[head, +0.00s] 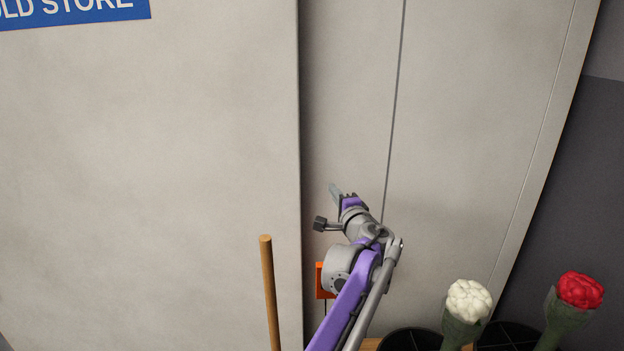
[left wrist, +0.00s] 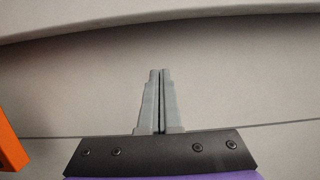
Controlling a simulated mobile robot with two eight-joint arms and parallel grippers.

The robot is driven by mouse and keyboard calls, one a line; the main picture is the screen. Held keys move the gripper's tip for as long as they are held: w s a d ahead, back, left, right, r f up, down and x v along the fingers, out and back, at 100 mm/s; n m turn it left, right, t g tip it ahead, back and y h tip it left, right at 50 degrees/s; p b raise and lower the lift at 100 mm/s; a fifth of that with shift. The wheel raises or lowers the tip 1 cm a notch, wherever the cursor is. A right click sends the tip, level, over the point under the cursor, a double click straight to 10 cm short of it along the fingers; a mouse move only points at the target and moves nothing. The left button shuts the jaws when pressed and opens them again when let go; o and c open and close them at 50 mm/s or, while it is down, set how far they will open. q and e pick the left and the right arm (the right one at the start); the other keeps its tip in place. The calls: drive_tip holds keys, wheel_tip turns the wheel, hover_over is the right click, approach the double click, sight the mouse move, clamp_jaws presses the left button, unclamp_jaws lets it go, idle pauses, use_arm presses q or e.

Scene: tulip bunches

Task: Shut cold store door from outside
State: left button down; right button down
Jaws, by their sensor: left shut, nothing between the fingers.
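A large pale grey panel (head: 150,180) with a blue sign (head: 70,10), partly reading "OLD STORE", fills the left of the head view. Its straight right edge stands in front of another pale surface (head: 470,130), which has a thin dark upright seam. I cannot tell for sure which of these is the cold store door. My left gripper (head: 335,190) is shut and empty, right of the panel's edge. In the left wrist view its fingers (left wrist: 160,75) are together against a pale surface (left wrist: 240,80); contact is unclear. My right gripper is out of view.
A wooden pole (head: 269,290) stands before the panel. An orange object (head: 320,282) is partly behind my left arm; an orange piece (left wrist: 10,145) also shows in the left wrist view. A white flower (head: 469,300) and a red flower (head: 580,290) stand by dark buckets (head: 410,340) at lower right.

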use_arm(q)
drive_tip(key=p+x, duration=0.3)
drive_tip(key=x, duration=0.6)
drive_tip(key=shift+w+a+r+p, duration=0.1)
drive_tip(key=shift+a+r+p, duration=0.05)
drive_tip(key=shift+p, duration=0.25)
drive_tip(key=a, duration=0.1)
drive_tip(key=a+b, duration=0.1)
drive_tip(key=shift+w+a+f, duration=0.2)
drive_tip(key=shift+a+f, duration=0.15)
drive_tip(key=shift+a, duration=0.05)
drive_tip(key=shift+s+a+r+b, duration=0.2)
drive_tip(key=shift+a+b, duration=0.1)
drive_tip(key=shift+a, duration=0.2)
drive_tip(key=shift+w+a, duration=0.1)
drive_tip(key=shift+w, duration=0.1)
